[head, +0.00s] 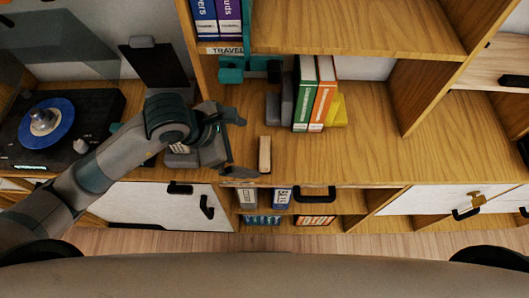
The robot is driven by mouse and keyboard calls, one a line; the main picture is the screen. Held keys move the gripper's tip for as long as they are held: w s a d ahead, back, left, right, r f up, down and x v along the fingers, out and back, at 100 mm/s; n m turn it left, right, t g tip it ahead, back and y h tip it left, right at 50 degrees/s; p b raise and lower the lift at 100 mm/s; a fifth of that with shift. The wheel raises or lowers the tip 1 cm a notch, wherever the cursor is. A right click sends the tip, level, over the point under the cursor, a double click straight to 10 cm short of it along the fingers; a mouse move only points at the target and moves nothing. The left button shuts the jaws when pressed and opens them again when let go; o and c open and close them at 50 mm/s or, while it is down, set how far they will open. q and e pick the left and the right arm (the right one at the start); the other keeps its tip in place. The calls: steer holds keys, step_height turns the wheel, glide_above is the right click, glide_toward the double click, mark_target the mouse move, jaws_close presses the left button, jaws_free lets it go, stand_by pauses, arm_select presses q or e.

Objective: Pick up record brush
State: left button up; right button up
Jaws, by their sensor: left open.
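A small block-shaped object (265,153) with a pale tan top, which looks like the record brush, stands near the front edge of the wooden shelf top. My left gripper (248,148) is open, with its fingers spread just left of the brush. Its fingertips reach close to the brush, one behind and one in front. I cannot tell whether either finger touches it. My right gripper is not in view.
A turntable (70,128) with a blue-labelled record sits at the left. A green book (305,92) and an orange book (323,100) stand behind the brush, beside a yellow object (338,111). The shelf top (365,150) right of the brush is clear.

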mark_target(262, 152)
arm_select(q)
steer(key=shift+x, duration=1.05)
steer(key=shift+d+f, duration=0.15)
steer(key=shift+f, duration=0.1)
steer(key=shift+w, duration=0.1)
steer(key=shift+w+d+f+p, duration=0.1)
steer(key=shift+d+f+p, duration=0.4)
steer(key=shift+p, duration=0.3)
steer(key=p+x, duration=0.1)
steer(key=x, duration=0.2)
steer(key=shift+w+d+f, duration=0.1)
steer(key=shift+d+f, duration=0.1)
steer(key=shift+f, duration=0.2)
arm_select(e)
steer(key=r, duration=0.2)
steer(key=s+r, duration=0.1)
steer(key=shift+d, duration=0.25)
